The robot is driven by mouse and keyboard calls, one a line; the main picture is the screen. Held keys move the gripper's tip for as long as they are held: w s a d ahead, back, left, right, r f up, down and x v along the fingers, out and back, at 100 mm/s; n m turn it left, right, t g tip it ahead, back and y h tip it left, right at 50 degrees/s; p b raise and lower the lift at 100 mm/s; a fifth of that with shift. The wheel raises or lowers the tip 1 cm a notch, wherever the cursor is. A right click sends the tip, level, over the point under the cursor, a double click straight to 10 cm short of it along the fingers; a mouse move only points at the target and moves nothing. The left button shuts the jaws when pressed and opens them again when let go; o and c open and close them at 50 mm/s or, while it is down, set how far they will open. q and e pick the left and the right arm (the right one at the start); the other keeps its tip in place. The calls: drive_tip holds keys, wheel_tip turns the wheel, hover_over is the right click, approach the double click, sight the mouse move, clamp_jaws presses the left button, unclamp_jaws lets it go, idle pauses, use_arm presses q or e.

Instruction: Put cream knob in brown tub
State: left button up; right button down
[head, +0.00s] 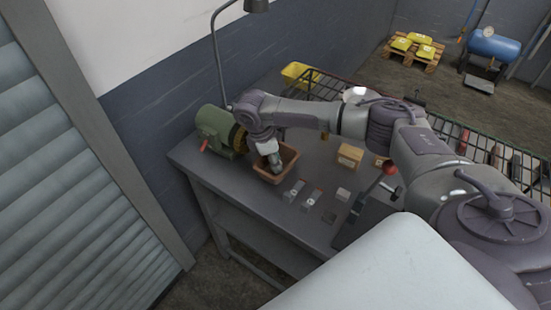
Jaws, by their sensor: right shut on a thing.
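The brown tub (262,177) sits on the grey workbench, beside the green machine. My right gripper (274,163) points down into the tub's opening, with its fingertips at or below the rim. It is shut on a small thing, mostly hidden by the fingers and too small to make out. I cannot pick out the cream knob anywhere else on the bench. My left gripper is not in view.
A green machine (218,130) with a lamp stands left of the tub. Two flat metal pieces (302,194), a pale block (343,194) and a tan box (349,156) lie to the right. A red-knobbed lever (389,168) stands beyond. A wire rack (470,145) runs behind.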

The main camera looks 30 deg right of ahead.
drive_tip(key=shift+f, duration=0.1)
drive_tip(key=c, duration=1.1)
unclamp_jaws()
drive_tip(key=shift+b+v, duration=1.45)
drive_tip(key=shift+v, duration=4.65)
drive_tip(key=shift+s, duration=0.1)
